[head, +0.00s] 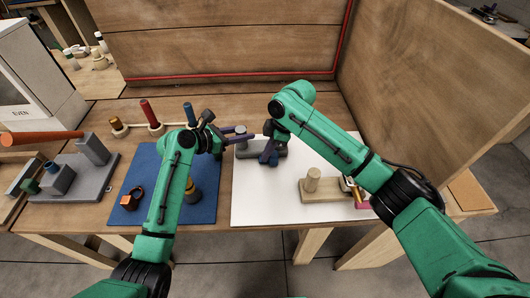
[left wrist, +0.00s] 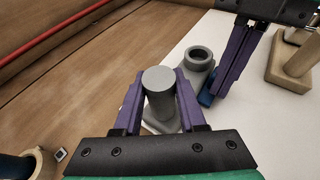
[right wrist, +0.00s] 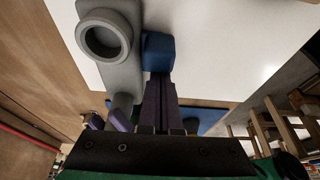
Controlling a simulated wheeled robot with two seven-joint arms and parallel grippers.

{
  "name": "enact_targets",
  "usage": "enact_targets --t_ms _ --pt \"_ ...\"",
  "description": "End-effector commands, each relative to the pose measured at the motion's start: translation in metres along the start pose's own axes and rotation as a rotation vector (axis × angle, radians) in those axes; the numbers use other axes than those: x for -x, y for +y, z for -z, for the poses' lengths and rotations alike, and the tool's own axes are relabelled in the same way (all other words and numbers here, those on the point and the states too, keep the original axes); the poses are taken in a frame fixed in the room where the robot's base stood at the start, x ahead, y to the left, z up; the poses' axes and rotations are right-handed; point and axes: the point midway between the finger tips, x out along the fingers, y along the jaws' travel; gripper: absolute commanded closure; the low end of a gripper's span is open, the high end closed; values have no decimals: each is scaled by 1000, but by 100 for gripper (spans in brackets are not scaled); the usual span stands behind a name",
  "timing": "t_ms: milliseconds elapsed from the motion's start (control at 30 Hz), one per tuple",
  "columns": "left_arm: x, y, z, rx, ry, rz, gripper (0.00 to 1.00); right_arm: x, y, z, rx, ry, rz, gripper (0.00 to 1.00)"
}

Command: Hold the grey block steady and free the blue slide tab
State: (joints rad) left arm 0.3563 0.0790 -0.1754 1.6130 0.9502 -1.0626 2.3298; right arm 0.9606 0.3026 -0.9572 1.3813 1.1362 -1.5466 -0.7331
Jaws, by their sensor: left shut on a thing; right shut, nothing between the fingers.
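The grey block (head: 280,149) lies on the white mat, with an upright round post (head: 241,130) on its left end. In the left wrist view, the post (left wrist: 158,88) stands between the fingers of my left gripper (left wrist: 160,92), which is shut on it. The block's hollow round end (right wrist: 104,38) shows in the right wrist view. The blue slide tab (right wrist: 158,52) sticks out beside that end; it also shows in the left wrist view (left wrist: 207,98). My right gripper (right wrist: 157,82) is shut and empty, its fingertips at the tab; contact is unclear.
A wooden block with a peg (head: 327,190) stands on the white mat (head: 258,205), right of my right gripper. The blue mat (head: 130,195) lies left, with a padlock-like thing (head: 132,198). A tall wooden panel (head: 430,80) bounds the right side.

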Motion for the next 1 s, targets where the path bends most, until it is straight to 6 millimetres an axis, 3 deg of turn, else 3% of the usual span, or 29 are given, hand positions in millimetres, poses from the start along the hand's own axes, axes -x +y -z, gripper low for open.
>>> enact_targets --t_ms 233,567,667,833,1000 --pt "0 0 4 4 8 1 100 10 0 -34 -6 -2 1 100" --pt "1 2 5 3 9 -4 100 12 0 -37 -6 -7 1 100" --pt "1 2 5 2 10 -5 100 9 0 -32 -6 -6 2 100" --pt "1 2 5 1 9 -4 100 -2 -1 6 3 3 1 100" --pt "0 1 4 2 9 -3 100 53 0 4 1 3 -6 100"
